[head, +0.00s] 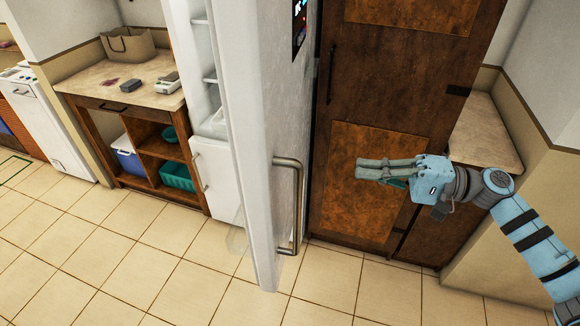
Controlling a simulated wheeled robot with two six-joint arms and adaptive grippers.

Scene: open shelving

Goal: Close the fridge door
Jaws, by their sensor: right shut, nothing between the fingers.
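The white fridge door (262,140) stands open in the middle of the head view, seen nearly edge-on. Its metal bar handle (299,205) is on the right face, low down. The fridge's inside shelves (206,70) show to the left of the door. My right gripper (362,169) is to the right of the door and handle, apart from both. Its fingers point left towards the door, and it is shut and empty. My left gripper is not in view.
A brown wooden cabinet (390,70) stands behind my right gripper. A wooden counter (125,80) with a bag (127,45) and bins below is at the left. A white appliance (50,120) is at the far left. The tiled floor (140,265) in front is clear.

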